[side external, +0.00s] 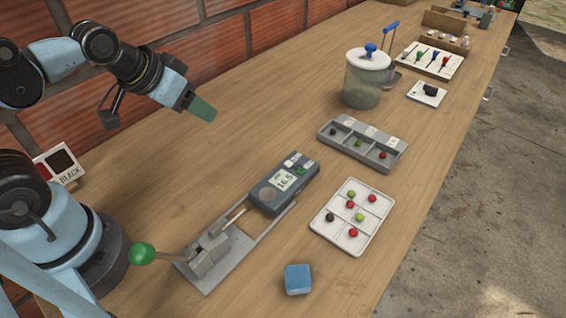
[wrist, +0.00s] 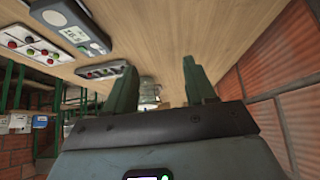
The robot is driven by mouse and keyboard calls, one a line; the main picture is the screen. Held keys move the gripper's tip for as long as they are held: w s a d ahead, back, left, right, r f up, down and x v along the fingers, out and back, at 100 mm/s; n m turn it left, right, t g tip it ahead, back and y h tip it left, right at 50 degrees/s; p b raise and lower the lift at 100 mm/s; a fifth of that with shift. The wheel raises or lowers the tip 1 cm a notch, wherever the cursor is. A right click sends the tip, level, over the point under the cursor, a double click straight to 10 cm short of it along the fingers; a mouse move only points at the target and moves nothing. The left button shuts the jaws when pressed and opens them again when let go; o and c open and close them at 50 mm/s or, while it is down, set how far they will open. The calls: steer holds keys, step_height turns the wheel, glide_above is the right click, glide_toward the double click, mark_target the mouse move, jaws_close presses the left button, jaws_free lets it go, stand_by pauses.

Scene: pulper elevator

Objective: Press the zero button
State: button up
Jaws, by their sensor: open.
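A dark grey meter (side external: 264,192) with a lit display (side external: 284,179) reading about 16.5 lies on the bench at the middle of the side view. White buttons (side external: 290,163) and a green button (side external: 301,170) sit at its far end; their labels are too small to read, so I cannot tell which is zero. The meter (wrist: 88,42) also shows at the upper left of the wrist view. My gripper (side external: 203,109) hangs in the air to the left of and well above the meter, apart from it. Its green fingers (wrist: 160,85) are spread and empty in the wrist view.
A lever clamp (side external: 210,255) with a green knob (side external: 142,254) adjoins the meter's near end. A white tray (side external: 341,238) of coloured balls, a grey compartment tray (side external: 390,165), a blue block (side external: 298,279) and a lidded jar (side external: 363,85) stand around. A brick wall (side external: 210,50) runs behind.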

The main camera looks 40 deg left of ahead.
jaws_close()
stand_by(1.4)
